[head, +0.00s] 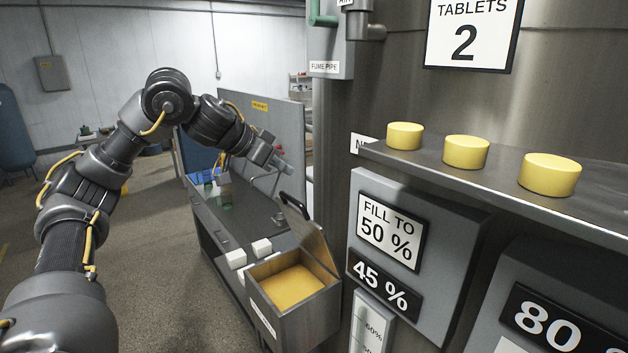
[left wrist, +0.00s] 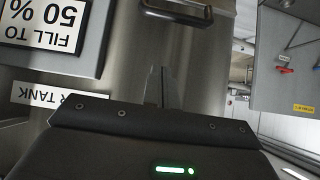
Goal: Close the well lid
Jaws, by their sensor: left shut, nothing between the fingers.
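The well (head: 318,307) is an open metal box holding a yellow-orange fill. Its metal lid (head: 318,240) stands raised at the back right edge, with a dark handle (head: 293,205) near its top. A dark bar handle (left wrist: 178,12) also shows at the top of the left wrist view, on a metal surface. My left gripper (head: 287,172) is beyond and above the lid, apart from the handle in the head view. Its fingers (left wrist: 156,88) are shut and empty in the left wrist view. My right gripper is not in view.
A shelf (head: 440,172) with three yellow tablets (head: 466,152) juts out at right above the level panels (head: 388,225). White blocks (head: 261,247) lie on the bench (head: 222,213) behind the well. A grey partition (head: 260,115) stands behind. Floor at left is clear.

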